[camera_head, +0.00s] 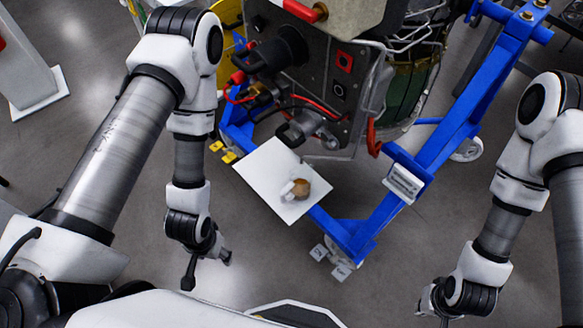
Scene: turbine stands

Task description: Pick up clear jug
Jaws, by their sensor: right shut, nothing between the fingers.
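A small see-through vessel with brown contents (302,189), which may be the clear jug, is on a white board (262,172) in the middle of the view. A pale piece lies against its left side; its exact shape is too small to tell. My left gripper (208,272) hangs below and left of the board, apart from the vessel. I cannot tell whether its fingers are open or shut. My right gripper (436,308) is at the lower right, shut and empty, well away from the board. Its fingertips are near the bottom edge of the view.
A blue wheeled stand frame (440,135) carries a turbine unit (335,75) with hoses and red parts behind the board. A stand foot (335,260) is below the board. A white pedestal (30,80) stands at the far left.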

